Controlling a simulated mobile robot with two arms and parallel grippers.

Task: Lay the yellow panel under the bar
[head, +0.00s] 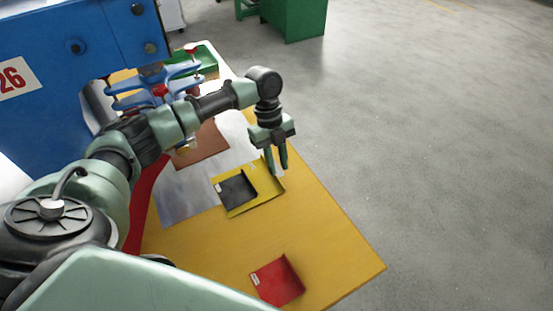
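The yellow panel (267,186) lies on the table, partly on the grey sheet, with a dark square piece on it and a raised lip along its right side. My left gripper (279,171) points down at that lip, with a gap between its fingers. I cannot tell whether the fingertips touch the lip. A blue frame (186,69) with red knobs stands against the blue machine at the upper left. The bar is not clearly made out; my arm hides part of that area. My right gripper is not in view.
A red panel (277,283) lies near the front of the yellow table (325,245). A brown plate (203,146) lies on the grey sheet (180,195) behind my arm. A green tray (207,61) is at the back. The blue machine (50,100) blocks the left.

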